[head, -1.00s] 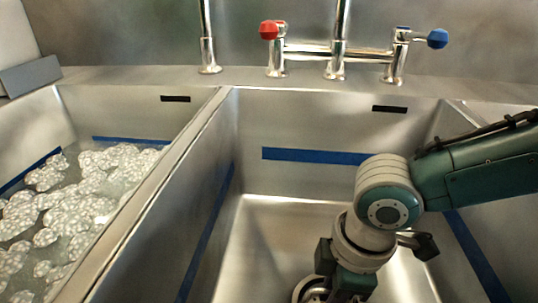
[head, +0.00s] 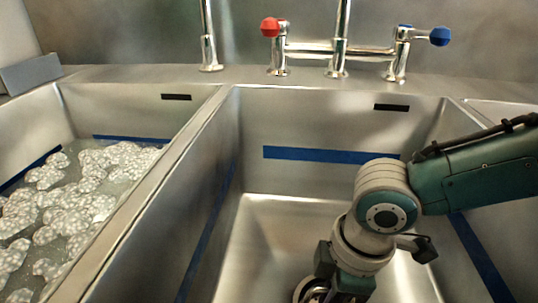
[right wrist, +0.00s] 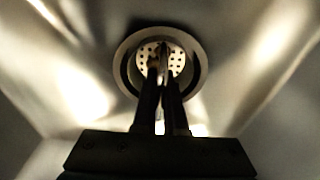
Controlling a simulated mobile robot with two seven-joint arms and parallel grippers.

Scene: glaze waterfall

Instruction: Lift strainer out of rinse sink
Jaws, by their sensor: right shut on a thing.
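The strainer (right wrist: 176,66), a round metal disc with holes, shows in the right wrist view inside the drain ring (right wrist: 123,62) at the bottom of the middle sink (head: 265,225). My right gripper (right wrist: 163,58) reaches down over it, its fingers close together and shut on the strainer's middle part. In the head view my right arm comes in from the right and reaches down into this sink; only a bit of the drain area (head: 310,290) shows at the bottom edge, and the fingertips are hidden. I cannot tell whether the strainer is raised at all. My left gripper is not in view.
A divider (head: 160,180) separates the left sink, with foamy suds (head: 75,200), from the middle one. Taps with a red knob (head: 269,27) and a blue knob (head: 439,36) stand behind. Blue tape (head: 320,155) marks the walls. The space above the middle sink's left half is free.

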